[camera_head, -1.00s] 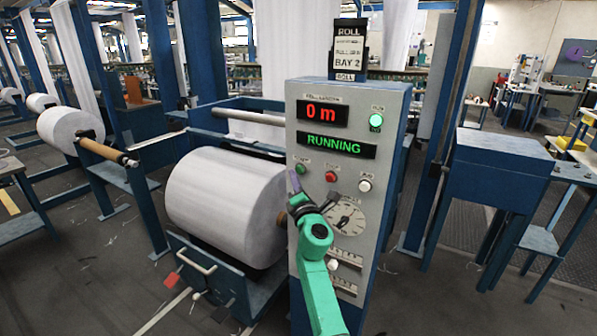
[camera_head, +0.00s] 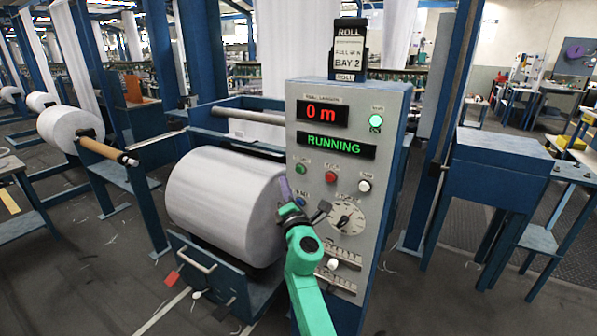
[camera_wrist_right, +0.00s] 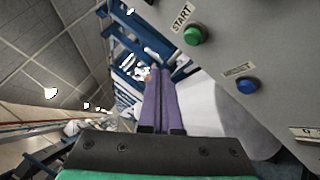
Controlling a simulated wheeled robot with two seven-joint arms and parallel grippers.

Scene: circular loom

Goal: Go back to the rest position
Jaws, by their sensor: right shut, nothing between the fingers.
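My right gripper (camera_head: 285,188) is in front of the left edge of the grey control panel (camera_head: 297,125), below the green start button (camera_head: 301,169). In the right wrist view its two purple fingers (camera_wrist_right: 159,90) lie together, shut and empty. The start button (camera_wrist_right: 194,35) and a blue button (camera_wrist_right: 247,86) show to the right of the fingers, apart from them. The panel's displays read "0 m" and "RUNNING", and a green lamp (camera_head: 376,121) is lit. My left gripper is not in view.
A large white fabric roll (camera_head: 222,200) sits in a blue frame just left of the panel. The panel also carries a red button (camera_head: 331,177), a white button (camera_head: 364,185) and a dial (camera_head: 346,219). A blue cabinet (camera_head: 505,175) stands at the right, with open floor between.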

